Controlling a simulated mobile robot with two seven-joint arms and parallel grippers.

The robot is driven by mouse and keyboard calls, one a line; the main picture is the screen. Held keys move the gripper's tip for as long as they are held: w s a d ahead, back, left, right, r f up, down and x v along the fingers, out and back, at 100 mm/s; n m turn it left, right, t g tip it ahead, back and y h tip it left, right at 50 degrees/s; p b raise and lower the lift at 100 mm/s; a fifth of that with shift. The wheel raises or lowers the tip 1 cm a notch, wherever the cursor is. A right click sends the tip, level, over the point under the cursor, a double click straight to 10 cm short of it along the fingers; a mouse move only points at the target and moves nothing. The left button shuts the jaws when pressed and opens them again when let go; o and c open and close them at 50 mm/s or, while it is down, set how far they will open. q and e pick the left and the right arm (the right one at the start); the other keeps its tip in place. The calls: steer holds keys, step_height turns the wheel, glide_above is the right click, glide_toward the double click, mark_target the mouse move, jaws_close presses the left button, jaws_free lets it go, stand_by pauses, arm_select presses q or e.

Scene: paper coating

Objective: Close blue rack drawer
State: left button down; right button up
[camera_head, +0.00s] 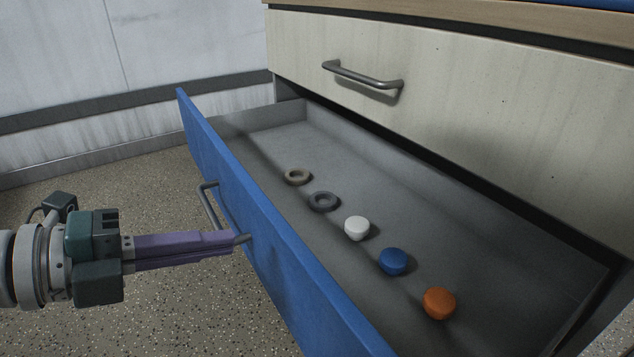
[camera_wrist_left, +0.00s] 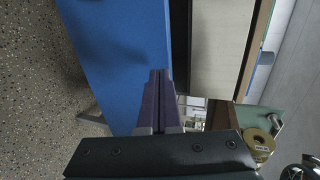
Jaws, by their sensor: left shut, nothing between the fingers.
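The drawer with a blue front (camera_head: 262,232) stands pulled open below a cream drawer, its grey inside showing. Its metal handle (camera_head: 208,204) is on the outer side of the front. My left gripper (camera_head: 243,238) is shut and empty, with its purple fingers pointing at the blue front just beside the handle. The tips are at or very near the front; I cannot tell whether they touch. In the left wrist view the shut fingers (camera_wrist_left: 159,76) overlap the edge of the blue front (camera_wrist_left: 118,50). My right gripper is not in view.
The cream drawer (camera_head: 460,90) above is shut. Speckled floor (camera_head: 150,190) is clear at left.

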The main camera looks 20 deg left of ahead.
mark_target(273, 227)
arm_select(q)
steer(key=x, duration=0.3)
steer(key=shift+w+d+r, duration=0.2)
steer(key=shift+w+r, duration=0.1)
steer(key=shift+r, duration=0.05)
steer(key=shift+w+d, duration=0.2)
steer(key=shift+w, duration=0.05)
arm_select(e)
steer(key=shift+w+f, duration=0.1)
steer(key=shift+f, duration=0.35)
